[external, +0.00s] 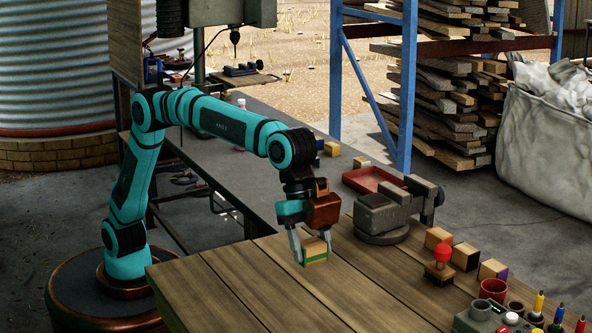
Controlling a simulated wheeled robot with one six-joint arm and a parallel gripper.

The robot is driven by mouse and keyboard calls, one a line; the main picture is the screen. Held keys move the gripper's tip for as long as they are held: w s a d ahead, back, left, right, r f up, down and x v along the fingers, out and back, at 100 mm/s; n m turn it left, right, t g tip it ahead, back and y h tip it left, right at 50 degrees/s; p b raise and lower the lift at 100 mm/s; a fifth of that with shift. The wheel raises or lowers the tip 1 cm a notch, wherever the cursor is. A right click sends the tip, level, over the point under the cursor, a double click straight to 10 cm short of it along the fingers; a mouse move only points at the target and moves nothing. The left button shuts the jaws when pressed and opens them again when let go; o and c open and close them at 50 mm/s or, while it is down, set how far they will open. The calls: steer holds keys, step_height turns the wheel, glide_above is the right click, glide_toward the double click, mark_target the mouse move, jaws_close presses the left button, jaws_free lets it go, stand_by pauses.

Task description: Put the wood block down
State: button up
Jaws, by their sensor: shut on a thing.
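The wood block (315,247) is light wood with a green band along its lower part. My gripper (312,250) points down and is shut on the block, with one finger on each side. The block is at or just above the plank table top (260,275), near its middle; I cannot tell whether it touches the planks.
A grey vise (385,215) stands right of my gripper, with a red tray (372,179) behind it. Several wood blocks (466,256) and a red-knobbed stamp (440,266) sit further right. A cup (493,289) and pens (538,303) are at the front right. The planks left and in front are clear.

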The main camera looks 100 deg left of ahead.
mark_target(311, 264)
steer(key=shift+f, duration=2.25)
steer(key=shift+f, duration=0.15)
steer(key=o, duration=1)
steer(key=v, duration=1.2)
